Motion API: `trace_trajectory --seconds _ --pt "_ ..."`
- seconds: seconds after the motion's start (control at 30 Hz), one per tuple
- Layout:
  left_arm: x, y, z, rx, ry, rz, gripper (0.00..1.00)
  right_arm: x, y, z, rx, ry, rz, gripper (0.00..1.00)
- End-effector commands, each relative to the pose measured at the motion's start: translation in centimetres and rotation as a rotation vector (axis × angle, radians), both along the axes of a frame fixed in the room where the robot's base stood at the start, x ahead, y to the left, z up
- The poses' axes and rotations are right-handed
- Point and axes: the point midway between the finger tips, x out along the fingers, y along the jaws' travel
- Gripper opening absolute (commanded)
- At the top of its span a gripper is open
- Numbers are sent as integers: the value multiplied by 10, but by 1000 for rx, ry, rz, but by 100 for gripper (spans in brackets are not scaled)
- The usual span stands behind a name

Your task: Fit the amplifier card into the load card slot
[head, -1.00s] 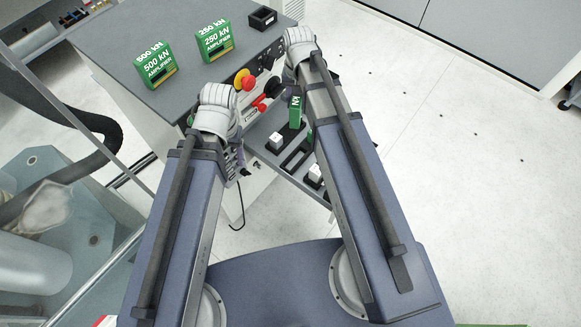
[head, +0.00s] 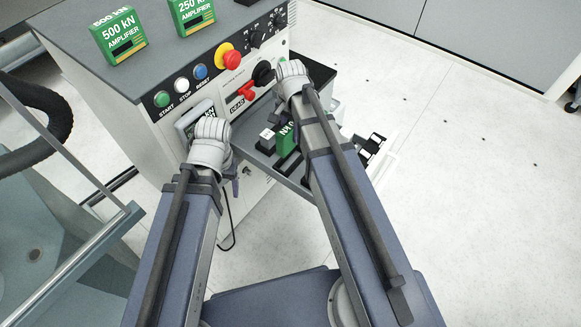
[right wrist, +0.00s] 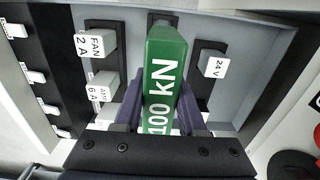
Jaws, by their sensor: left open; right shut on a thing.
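My right gripper (right wrist: 160,112) is shut on a green card (right wrist: 163,75) marked 100 kN. Its two purple fingers grip the card's sides. In the head view the same card (head: 287,138) shows beside my right arm, over the drawer-like tray. The card's far end is near a black holder (right wrist: 160,18) in the right wrist view; I cannot tell whether it is seated in a slot. My left gripper (head: 233,172) is open, mostly hidden behind its own arm, in front of the cabinet. Two more green amplifier cards, 500 kN (head: 118,36) and 250 kN (head: 192,12), stand on the cabinet top.
White modules marked FAN 2 A (right wrist: 95,45) and 24 V (right wrist: 213,66) stand either side of the held card. The cabinet front carries a red and yellow stop button (head: 229,57), a red lever (head: 245,92) and coloured buttons. The floor at the right is clear.

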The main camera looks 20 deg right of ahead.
Motion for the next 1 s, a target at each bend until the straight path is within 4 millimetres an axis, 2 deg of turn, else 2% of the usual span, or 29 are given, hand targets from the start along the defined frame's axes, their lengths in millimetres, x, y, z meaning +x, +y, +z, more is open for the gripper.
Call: trace_trajectory --seconds 0.17,0.53,0.83,1.0 --pt "0 0 -6 0 0 0 70 0 0 -6 0 0 0 0" --pt "0 0 -59 0 0 0 70 0 0 -59 0 0 2 0" --pt "0 0 -65 0 0 0 70 0 0 -64 0 0 2 0" --pt "0 0 -82 0 0 0 70 0 0 -82 0 0 2 0"
